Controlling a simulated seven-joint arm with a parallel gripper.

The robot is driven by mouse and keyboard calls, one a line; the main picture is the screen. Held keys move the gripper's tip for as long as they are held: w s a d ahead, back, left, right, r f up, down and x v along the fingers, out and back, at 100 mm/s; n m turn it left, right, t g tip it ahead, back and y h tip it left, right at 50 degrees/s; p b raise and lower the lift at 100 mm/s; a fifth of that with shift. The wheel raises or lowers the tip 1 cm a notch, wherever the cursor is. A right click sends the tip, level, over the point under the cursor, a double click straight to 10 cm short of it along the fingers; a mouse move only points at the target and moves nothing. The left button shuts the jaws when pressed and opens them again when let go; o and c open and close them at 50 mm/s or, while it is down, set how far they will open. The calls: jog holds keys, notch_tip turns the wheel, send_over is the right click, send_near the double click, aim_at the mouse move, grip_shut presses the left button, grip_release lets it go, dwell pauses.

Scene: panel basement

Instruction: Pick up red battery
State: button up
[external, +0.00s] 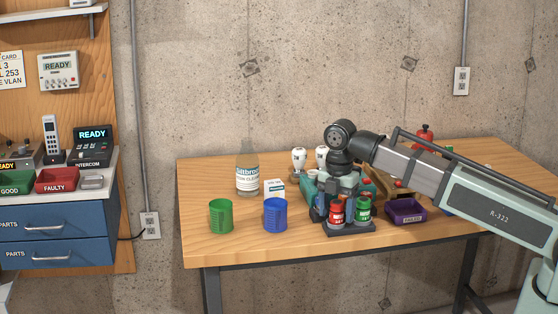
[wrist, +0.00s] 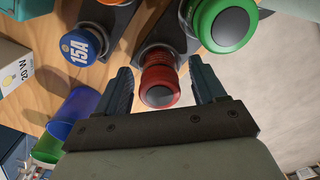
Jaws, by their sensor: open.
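The red battery (external: 336,212) stands upright in a dark holder (external: 350,229) near the table's front edge, with a green battery (external: 363,208) to its right. In the wrist view the red battery (wrist: 160,83) shows its round end between the two fingers of my gripper (wrist: 160,86). My gripper is open, with a finger on each side of the red battery; I cannot tell whether either finger touches it. The green battery (wrist: 222,22) shows at the top of the wrist view, outside the fingers. In the external view my fingers are largely hidden among the objects at the holder.
A blue round piece marked 15A (wrist: 83,46) sits close to the left finger. A green cup (external: 221,216) and a blue cup (external: 275,214) stand to the left, with a bottle (external: 247,172) behind. A purple tray (external: 406,210) lies to the right. The table's left end is clear.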

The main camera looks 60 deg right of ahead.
jog(key=shift+c, duration=0.3)
jog(key=c, duration=1.2)
jog(key=shift+o, duration=0.2)
jog(key=shift+r, duration=0.15)
